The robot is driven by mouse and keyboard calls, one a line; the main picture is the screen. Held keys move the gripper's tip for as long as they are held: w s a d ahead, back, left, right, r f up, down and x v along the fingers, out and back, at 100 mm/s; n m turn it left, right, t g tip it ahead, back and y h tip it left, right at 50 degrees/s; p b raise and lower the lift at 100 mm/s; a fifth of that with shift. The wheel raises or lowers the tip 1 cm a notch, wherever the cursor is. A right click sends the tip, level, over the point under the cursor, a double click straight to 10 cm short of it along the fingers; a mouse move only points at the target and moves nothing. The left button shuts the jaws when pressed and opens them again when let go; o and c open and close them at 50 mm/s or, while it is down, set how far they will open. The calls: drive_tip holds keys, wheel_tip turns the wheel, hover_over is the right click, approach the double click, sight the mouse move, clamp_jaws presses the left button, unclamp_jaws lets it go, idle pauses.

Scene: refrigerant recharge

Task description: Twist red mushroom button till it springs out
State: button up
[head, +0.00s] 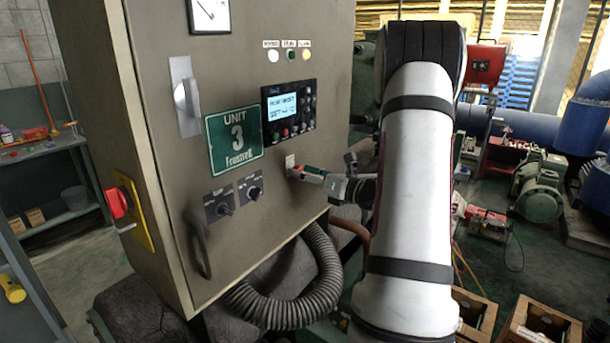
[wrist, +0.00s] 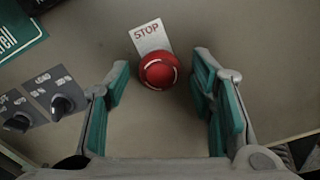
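The red mushroom button (wrist: 159,71) is in the upper middle of the wrist view, on the grey cabinet face beneath a white STOP label (wrist: 150,37). My gripper (wrist: 160,80) is open. One teal-padded finger is on each side of the button, with visible gaps, and nothing is held. In the head view my gripper (head: 312,176) is at the cabinet's right part, below the display, and largely hides the button. How far the fingertips are from the panel is hard to tell.
The cabinet (head: 165,150) has two black rotary knobs (head: 223,208) left of the gripper and a display panel (head: 289,110) above it. A red switch (head: 118,203) on a yellow plate is on its side. A ribbed hose (head: 290,308) hangs below.

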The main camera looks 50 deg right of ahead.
drive_tip(key=s+p, duration=0.3)
drive_tip(key=s, duration=0.6)
drive_tip(key=shift+d, duration=0.3)
idle(0.6)
drive_tip(key=w+a+r+n+g+y, duration=0.1)
drive_tip(key=a+r+n+g+y, duration=0.15)
drive_tip(key=a+n, duration=0.55)
drive_tip(key=w+a+r+n+g+y+b, duration=0.1)
drive_tip(key=a+n+g+y, duration=0.25)
drive_tip(key=a, duration=0.85)
drive_tip(key=a+r+n+g+y, duration=0.2)
drive_tip(key=a+n+g+y, duration=0.15)
drive_tip(key=a+n, duration=0.45)
drive_tip(key=s+a+n+g+h, duration=0.3)
drive_tip(key=s+a+n+g, duration=0.25)
drive_tip(key=a, duration=0.45)
drive_tip(key=s+r+n+t+h+b, duration=0.2)
drive_tip(key=s+n+h, duration=0.5)
drive_tip(key=n, duration=0.7)
drive_tip(key=shift+s+a+n+t+h, duration=0.25)
drive_tip(key=shift+s+n+t+h, duration=0.1)
drive_tip(key=shift+s, duration=0.2)
